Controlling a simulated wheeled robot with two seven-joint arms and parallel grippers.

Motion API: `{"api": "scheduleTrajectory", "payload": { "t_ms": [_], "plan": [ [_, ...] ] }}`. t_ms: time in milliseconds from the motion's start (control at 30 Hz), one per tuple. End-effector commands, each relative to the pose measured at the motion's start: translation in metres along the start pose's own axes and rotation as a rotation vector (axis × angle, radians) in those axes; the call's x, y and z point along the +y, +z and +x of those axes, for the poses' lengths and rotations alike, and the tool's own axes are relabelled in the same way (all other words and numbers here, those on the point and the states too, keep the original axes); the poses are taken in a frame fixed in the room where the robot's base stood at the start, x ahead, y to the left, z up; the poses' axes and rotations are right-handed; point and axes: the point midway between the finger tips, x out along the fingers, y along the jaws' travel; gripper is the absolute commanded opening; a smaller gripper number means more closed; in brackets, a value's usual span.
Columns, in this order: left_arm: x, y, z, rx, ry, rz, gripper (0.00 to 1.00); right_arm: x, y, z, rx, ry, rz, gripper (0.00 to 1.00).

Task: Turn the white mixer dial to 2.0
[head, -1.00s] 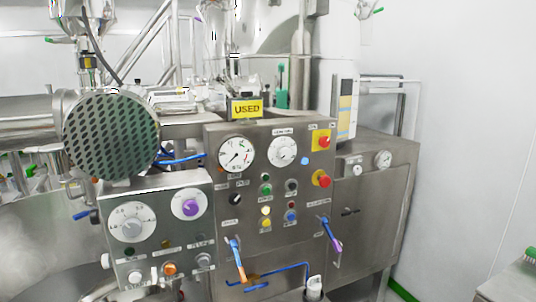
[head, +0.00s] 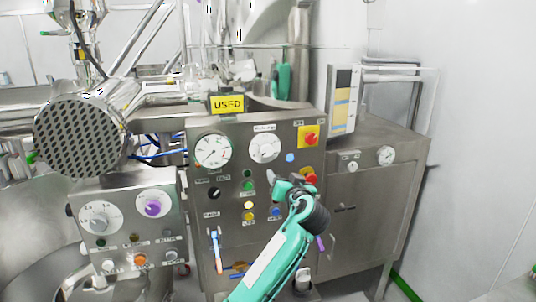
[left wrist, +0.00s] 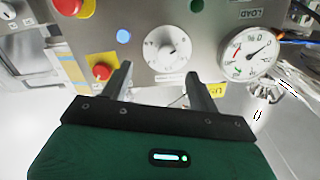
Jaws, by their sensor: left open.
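The white mixer dial (head: 264,148) is a round white scale with a white knob at its centre, on the upper part of the steel control panel (head: 232,203). It shows upside down in the left wrist view (left wrist: 167,48), and its setting is too small to read. My left gripper (head: 286,180), on a green arm, is in front of the panel, below and slightly right of the dial. In the left wrist view its two dark fingers (left wrist: 158,72) are spread apart and empty, with the dial ahead between them, not touched. My right gripper is out of view.
Small buttons and blue-handled levers (head: 216,246) are below. A lower left panel carries a grey-knobbed dial (head: 100,218) and a purple-knobbed dial (head: 153,204).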

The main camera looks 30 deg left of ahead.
Motion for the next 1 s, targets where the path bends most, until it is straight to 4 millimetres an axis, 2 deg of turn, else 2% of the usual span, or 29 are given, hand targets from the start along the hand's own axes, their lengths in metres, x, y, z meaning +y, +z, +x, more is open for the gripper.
{"api": "scheduleTrajectory", "payload": {
  "t_ms": [33,167,267,700,833,1000],
  "plan": [
    [-0.009,-0.014,-0.003,0.012,-0.019,-0.023,0.61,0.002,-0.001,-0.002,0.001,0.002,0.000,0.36],
    [-0.018,-0.026,0.001,0.022,-0.038,-0.045,0.61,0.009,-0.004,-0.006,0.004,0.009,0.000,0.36],
    [-0.019,-0.027,0.014,0.022,-0.041,-0.041,0.61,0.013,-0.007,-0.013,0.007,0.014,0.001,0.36],
    [-0.021,-0.029,0.102,0.021,-0.037,-0.040,0.61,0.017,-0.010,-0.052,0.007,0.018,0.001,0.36],
    [-0.021,-0.028,0.118,0.022,-0.036,-0.040,0.61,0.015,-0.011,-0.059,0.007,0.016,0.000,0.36],
    [-0.021,-0.026,0.130,0.021,-0.035,-0.042,0.61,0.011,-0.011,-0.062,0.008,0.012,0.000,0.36]
  ]
}}
